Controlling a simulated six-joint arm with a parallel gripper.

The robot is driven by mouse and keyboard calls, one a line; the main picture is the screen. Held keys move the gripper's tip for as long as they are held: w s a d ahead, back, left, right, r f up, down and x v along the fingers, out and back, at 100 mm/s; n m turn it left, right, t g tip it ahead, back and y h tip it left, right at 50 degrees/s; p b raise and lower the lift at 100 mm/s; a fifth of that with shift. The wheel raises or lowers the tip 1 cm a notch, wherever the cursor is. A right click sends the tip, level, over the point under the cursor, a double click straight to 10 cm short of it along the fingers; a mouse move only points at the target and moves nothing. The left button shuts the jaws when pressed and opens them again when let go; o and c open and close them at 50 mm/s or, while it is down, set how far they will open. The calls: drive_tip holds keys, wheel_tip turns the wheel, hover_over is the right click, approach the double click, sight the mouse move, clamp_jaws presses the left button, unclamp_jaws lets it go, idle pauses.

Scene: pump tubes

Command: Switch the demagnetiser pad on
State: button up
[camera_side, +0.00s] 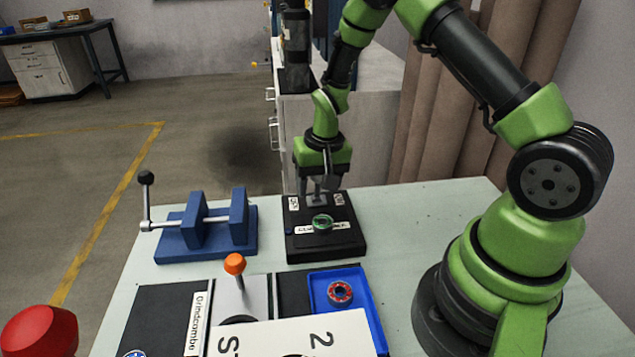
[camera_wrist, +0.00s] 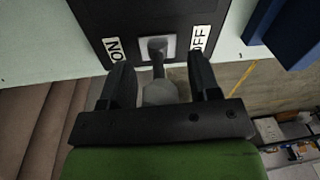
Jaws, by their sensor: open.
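The demagnetiser pad (camera_side: 352,246) is a black box on the pale bench. A small ring with a green rim (camera_side: 322,222) lies on its top. In the wrist view the pad (camera_wrist: 88,12) carries an ON label (camera_wrist: 115,50) at left and an OFF label (camera_wrist: 201,39) at right. A grey toggle lever (camera_wrist: 159,91) rises from a light plate between them; which way it is set is hard to tell. My gripper (camera_wrist: 161,78) is open, pointing down, one finger on each side of the lever. Gaps show between lever and fingers. In the side view my gripper (camera_side: 318,190) is over the pad's far edge.
A blue vise (camera_side: 205,237) stands left of the pad. In front are a blue tray (camera_side: 360,298) with a red ring (camera_side: 340,292), an orange-knobbed lever (camera_side: 235,264) and a white sign (camera_side: 300,335). A red knob (camera_side: 40,332) is at lower left. Bench right of the pad is clear.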

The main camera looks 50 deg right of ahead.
drive_tip(key=r, duration=0.6)
drive_tip(key=s+r, duration=0.1)
drive_tip(key=r, duration=0.2)
drive_tip(key=shift+s+d+r, duration=0.1)
drive_tip(key=shift+d+r, duration=0.1)
drive_tip(key=shift+r, duration=0.15)
drive_tip(key=shift+c, duration=1.1)
drive_tip(key=shift+a, duration=0.35)
drive_tip(key=c, duration=0.3)
drive_tip(key=w+a+h, duration=0.1)
drive_tip(key=a, duration=0.1)
drive_tip(key=a+g+h, duration=0.1)
drive_tip(key=a, duration=0.1)
drive_tip(key=w+a+g+h, duration=0.1)
drive_tip(key=a, duration=0.1)
drive_tip(key=shift+w+a+n, duration=0.15)
drive_tip(key=shift+w+n, duration=0.15)
clamp_jaws()
drive_tip(key=w+a+r+m+h, duration=0.2)
drive_tip(key=a+h, duration=0.2)
drive_tip(key=a, duration=0.2)
drive_tip(key=shift+t+h, duration=0.3)
drive_tip(key=shift+t, duration=0.1)
drive_tip(key=x, duration=1)
drive_tip(key=shift+d, duration=0.25)
drive_tip(key=shift+s+d, duration=0.55)
drive_tip(key=shift+d, duration=0.2)
drive_tip(key=shift+s+d, duration=0.55)
drive_tip(key=shift+d, duration=0.2)
